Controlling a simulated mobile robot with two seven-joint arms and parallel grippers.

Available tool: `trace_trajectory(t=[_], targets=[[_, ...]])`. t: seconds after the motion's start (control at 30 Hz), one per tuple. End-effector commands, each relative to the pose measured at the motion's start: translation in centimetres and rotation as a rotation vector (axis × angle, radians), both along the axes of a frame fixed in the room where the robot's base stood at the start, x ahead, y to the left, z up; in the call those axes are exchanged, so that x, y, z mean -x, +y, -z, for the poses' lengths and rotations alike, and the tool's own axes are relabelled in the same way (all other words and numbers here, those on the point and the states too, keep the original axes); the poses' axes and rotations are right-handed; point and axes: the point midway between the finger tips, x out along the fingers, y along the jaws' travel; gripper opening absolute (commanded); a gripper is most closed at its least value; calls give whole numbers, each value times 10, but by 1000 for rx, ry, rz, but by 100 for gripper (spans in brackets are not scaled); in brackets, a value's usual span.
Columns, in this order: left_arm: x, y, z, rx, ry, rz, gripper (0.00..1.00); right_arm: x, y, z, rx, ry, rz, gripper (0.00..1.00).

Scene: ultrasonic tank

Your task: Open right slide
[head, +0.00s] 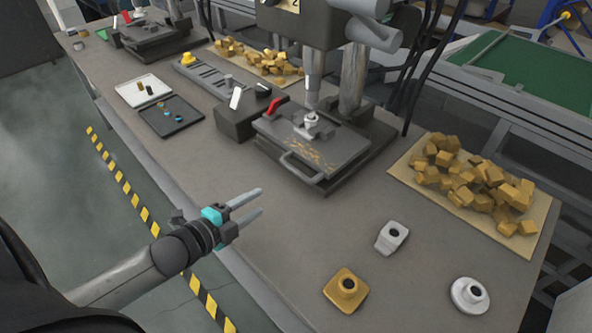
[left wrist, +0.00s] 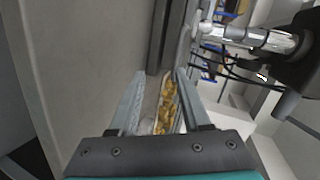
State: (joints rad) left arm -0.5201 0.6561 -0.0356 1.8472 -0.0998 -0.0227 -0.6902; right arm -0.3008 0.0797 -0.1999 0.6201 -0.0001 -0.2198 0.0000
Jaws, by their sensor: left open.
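The right slide (head: 330,155) is a flat dark grey plate under the press on the bench, with a small light metal part (head: 312,123) on top. A grey bar handle (head: 300,169) sticks out from its front edge. My left gripper (head: 261,200) is open and empty, in front and to the left of the handle and apart from it. In the left wrist view its two fingers (left wrist: 160,72) stand apart with nothing held between them. The handle cannot be made out there. My right gripper is not in view.
Yellow blocks (head: 475,180) lie on a mat at right. A gold part (head: 346,289), a grey part (head: 391,237) and a white part (head: 469,295) lie at the front right. The bench before the handle is clear.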

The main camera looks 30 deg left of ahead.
Motion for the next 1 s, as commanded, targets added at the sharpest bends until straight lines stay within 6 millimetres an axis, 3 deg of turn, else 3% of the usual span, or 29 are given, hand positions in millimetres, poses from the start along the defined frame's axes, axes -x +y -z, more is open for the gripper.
trace_trajectory(t=[0.2,0.47,1.0], targets=[[-4,11,-17,-136,-136,162,48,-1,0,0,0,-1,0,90],[-10,11,-21,-164,-175,203,48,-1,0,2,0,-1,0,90],[-71,-11,-7,-161,-174,199,48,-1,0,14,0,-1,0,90]])
